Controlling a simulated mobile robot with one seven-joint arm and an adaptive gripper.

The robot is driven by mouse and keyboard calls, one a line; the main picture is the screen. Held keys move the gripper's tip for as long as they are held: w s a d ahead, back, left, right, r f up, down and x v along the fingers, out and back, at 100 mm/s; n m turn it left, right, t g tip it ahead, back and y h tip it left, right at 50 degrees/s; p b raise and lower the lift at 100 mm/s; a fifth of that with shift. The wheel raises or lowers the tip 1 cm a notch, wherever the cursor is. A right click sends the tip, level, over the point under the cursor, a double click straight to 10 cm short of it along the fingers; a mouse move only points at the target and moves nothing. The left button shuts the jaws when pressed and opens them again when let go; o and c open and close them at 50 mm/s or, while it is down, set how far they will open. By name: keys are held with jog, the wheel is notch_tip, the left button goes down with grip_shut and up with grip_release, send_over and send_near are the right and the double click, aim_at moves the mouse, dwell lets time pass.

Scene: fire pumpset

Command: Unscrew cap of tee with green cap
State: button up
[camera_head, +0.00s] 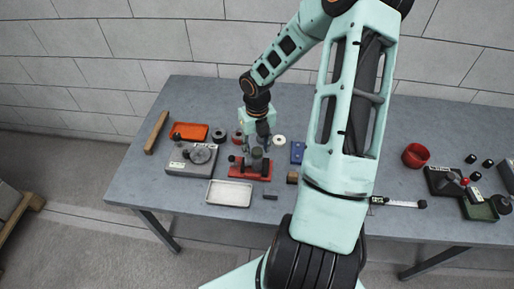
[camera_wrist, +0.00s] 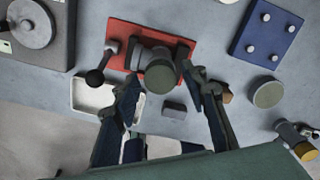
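A tee with a dark green cap (camera_head: 257,152) is mounted on a red base plate (camera_head: 236,173) on the table. In the wrist view the round cap (camera_wrist: 160,76) faces the camera, and the red plate (camera_wrist: 122,33) lies behind it. A lever with a dark ball end (camera_wrist: 95,78) sticks out left of the tee. My gripper (camera_head: 263,139) points down over the fixture. In the wrist view its fingers (camera_wrist: 164,84) are apart, one on each side of the cap, with nothing visibly held. I cannot tell whether either finger touches the cap.
A white tray (camera_head: 229,193) is in front of the red plate. A grey fixture with a round disc (camera_head: 198,155) stands left and a blue plate (camera_head: 297,152) right. A small dark block (camera_wrist: 174,109) lies near the cap. A red ring (camera_head: 416,155) sits farther right.

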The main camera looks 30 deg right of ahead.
jog(key=m, duration=1)
jog(key=shift+b, duration=0.4)
jog(key=m+b, duration=0.1)
jog(key=m, duration=0.4)
jog(key=m+b, duration=0.1)
jog(key=m, duration=0.3)
jog(key=shift+m, duration=0.4)
jog(key=shift+c, duration=0.7)
